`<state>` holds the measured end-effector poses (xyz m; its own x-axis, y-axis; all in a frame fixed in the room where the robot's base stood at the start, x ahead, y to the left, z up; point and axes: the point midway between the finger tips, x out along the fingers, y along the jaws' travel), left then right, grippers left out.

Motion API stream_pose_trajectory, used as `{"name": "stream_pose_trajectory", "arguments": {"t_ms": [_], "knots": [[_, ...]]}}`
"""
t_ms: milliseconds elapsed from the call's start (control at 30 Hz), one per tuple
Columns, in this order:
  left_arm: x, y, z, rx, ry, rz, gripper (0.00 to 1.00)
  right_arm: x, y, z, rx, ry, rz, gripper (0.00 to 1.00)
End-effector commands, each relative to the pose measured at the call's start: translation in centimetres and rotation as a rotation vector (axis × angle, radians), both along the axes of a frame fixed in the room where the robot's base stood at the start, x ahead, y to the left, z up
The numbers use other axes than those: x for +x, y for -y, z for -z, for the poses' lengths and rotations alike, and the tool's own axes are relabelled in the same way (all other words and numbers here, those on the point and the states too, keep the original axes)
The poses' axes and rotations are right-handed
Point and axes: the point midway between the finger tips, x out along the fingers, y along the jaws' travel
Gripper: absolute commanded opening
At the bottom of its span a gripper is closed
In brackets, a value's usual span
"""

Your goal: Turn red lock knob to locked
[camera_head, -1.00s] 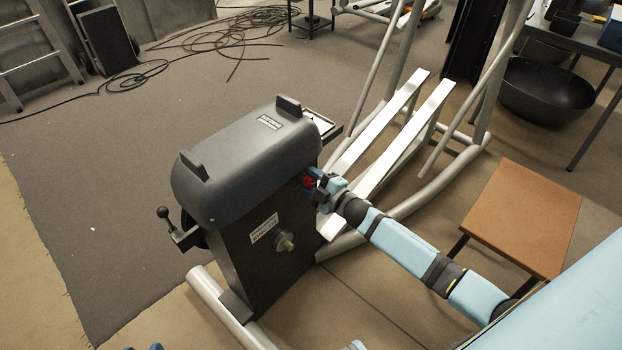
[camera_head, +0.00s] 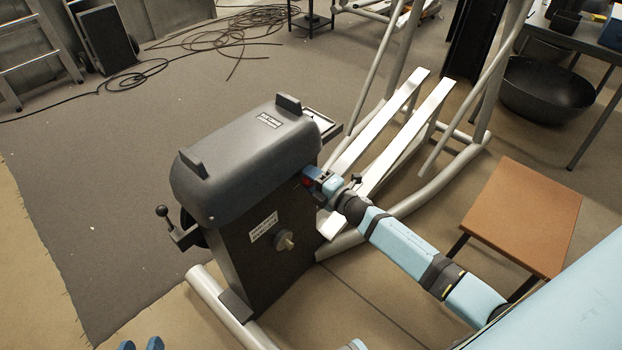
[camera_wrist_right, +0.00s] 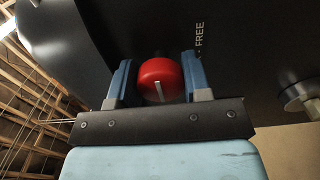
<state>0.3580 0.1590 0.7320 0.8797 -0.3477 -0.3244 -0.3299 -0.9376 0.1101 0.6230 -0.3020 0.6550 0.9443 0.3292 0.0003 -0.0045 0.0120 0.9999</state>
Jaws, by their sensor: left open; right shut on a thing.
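The red lock knob (camera_wrist_right: 160,78) sits on the dark side of the machine housing (camera_head: 245,160). A pale line marks its face, and it shows as a small red spot in the head view (camera_head: 308,182). My right gripper (camera_wrist_right: 160,82) is shut on the knob, with one blue finger on each side. In the head view my right gripper (camera_head: 314,180) reaches the housing from the right and partly hides the knob. Only the blue fingertips of my left gripper (camera_head: 140,345) show at the bottom edge; they are apart, with nothing seen between them.
Beside the knob is lettering ending in "FREE" (camera_wrist_right: 200,40). A brass-coloured knob (camera_head: 284,242) sits lower on the housing, and a crank handle (camera_head: 165,213) sticks out at left. White rails (camera_head: 375,140) lie behind, and a brown-topped stool (camera_head: 525,215) stands right.

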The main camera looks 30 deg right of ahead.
Motion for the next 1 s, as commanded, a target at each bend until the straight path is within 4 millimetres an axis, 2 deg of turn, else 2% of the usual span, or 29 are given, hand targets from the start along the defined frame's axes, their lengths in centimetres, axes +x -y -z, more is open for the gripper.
{"name": "stream_pose_trajectory", "arguments": {"t_ms": [367, 400, 467, 800, 867, 1000], "knots": [[-0.2, -0.1, 0.4, 0.001, -0.009, -0.003, 0.42, -0.1, 0.0, 0.1, -0.004, 0.0, -0.001, 0.21], [-0.2, -0.1, 0.3, 0.001, -0.01, -0.004, 0.42, -0.1, 0.0, 0.1, -0.003, 0.0, -0.001, 0.54], [-0.2, -0.1, 0.3, 0.0, -0.01, -0.005, 0.42, 0.0, 0.0, 0.1, -0.003, 0.0, -0.001, 0.67], [-0.1, 0.0, 0.2, -0.007, -0.011, -0.011, 0.42, -0.3, 0.1, 0.0, -0.002, 0.0, 0.0, 0.69], [-0.2, 0.0, 0.2, -0.005, -0.014, -0.011, 0.42, -0.8, 0.3, 0.0, -0.003, -0.001, 0.0, 0.69], [-0.3, -0.3, 0.4, 0.011, -0.036, -0.011, 0.42, -3.0, 1.0, 0.0, -0.002, -0.003, 0.0, 0.69]]}}
